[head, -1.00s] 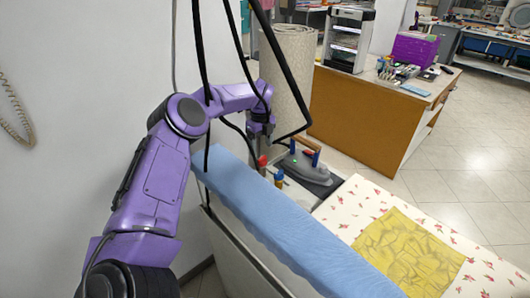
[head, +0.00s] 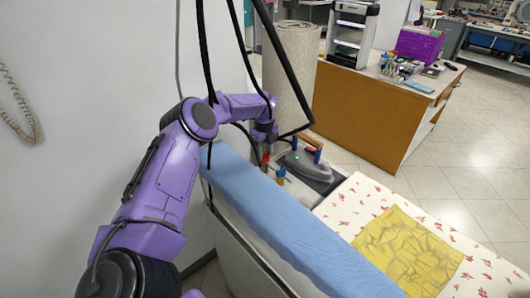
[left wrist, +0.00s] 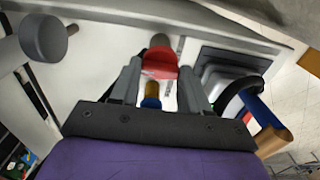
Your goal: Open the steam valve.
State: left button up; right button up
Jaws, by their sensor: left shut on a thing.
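The steam valve has a red handle (head: 265,155), at the far end of the blue padded ironing board in the head view. In the left wrist view the red handle (left wrist: 159,64) sits between my left fingers. My left gripper (left wrist: 160,73) is shut on it, and its fingers lie along both sides of the red part. In the head view my left gripper (head: 264,139) reaches down to the valve from above, and its fingers partly hide it. How far the valve is turned cannot be told. My right gripper is not in view.
A blue and brass fitting (head: 280,175) stands close beside the valve. A steam iron (head: 302,164) rests just right of it. The blue board (head: 270,215) and a flowered cover with a yellow cloth (head: 410,250) lie nearer. Black hoses (head: 283,65) hang by my arm.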

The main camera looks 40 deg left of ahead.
pick_arm(q)
jog(key=shift+a+f+m+b, duration=0.15)
jog(key=shift+m+b, duration=0.35)
jog(key=shift+b, duration=0.3)
jog(key=shift+m+b, duration=1.15)
jog(key=shift+m, duration=0.05)
jog(key=shift+m+b, duration=0.5)
jog(key=shift+m, duration=0.4)
jog(key=m+b, duration=0.1)
jog(key=m, duration=0.1)
jog(key=shift+r+m, duration=0.2)
jog(key=shift+m, duration=0.2)
jog(key=m, duration=0.4)
jog(key=shift+r, duration=0.1)
jog(key=m, duration=0.5)
jog(key=shift+r, duration=0.1)
jog(key=shift+w+m, duration=0.1)
jog(key=shift+m, duration=0.4)
jog(key=o, duration=0.8)
jog(key=shift+o, duration=1.3)
